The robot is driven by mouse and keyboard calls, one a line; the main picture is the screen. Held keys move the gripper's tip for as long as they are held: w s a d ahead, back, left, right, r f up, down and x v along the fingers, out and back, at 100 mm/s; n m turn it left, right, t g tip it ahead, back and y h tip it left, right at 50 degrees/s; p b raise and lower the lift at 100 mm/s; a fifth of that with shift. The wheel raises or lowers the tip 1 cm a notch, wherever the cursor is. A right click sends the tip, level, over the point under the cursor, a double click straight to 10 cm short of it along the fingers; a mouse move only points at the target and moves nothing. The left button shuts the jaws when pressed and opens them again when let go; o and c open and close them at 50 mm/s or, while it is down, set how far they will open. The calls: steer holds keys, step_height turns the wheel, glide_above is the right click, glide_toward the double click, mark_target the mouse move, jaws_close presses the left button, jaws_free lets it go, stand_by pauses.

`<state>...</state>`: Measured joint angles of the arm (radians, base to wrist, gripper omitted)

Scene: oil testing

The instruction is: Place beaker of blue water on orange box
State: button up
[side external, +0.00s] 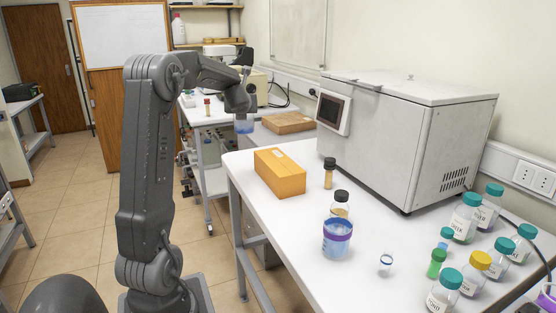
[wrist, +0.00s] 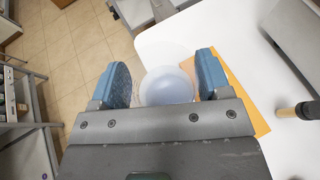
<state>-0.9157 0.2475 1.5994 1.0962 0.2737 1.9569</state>
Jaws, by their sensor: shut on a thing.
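My gripper (side external: 243,112) is shut on a clear beaker of blue water (side external: 244,126), held up in the air beyond the far end of the orange box. In the wrist view the beaker (wrist: 168,88) sits between the two blue fingers of my gripper (wrist: 163,80), and its round pale blue surface shows. The orange box (side external: 280,175) lies on the white table near its left edge, with its top bare. In the wrist view the box (wrist: 241,88) shows below and to the right of the beaker, partly hidden by the right finger. The beaker is apart from the box in the side view.
On the white table (side external: 300,224) stand a brown vial (side external: 329,176), a purple-rimmed blue container (side external: 337,243), a small clear cup (side external: 386,263) and several capped bottles. A large white machine (side external: 405,135) stands behind. A brown box (side external: 288,122) lies farther back.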

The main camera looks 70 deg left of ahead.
steer(key=shift+w+d+f, duration=0.45)
steer(key=shift+w+f, duration=1.35)
steer(key=shift+w, duration=0.05)
steer(key=shift+w+d+f, duration=0.5)
steer(key=shift+w+f, duration=1.3)
steer(key=shift+w, duration=0.1)
steer(key=shift+w+d+f, duration=0.45)
steer(key=shift+w+f, duration=1.35)
steer(key=shift+w, duration=0.05)
steer(key=shift+f, duration=0.1)
steer(key=o, duration=1.1)
steer(key=shift+f, duration=0.1)
steer(key=shift+c, duration=0.2)
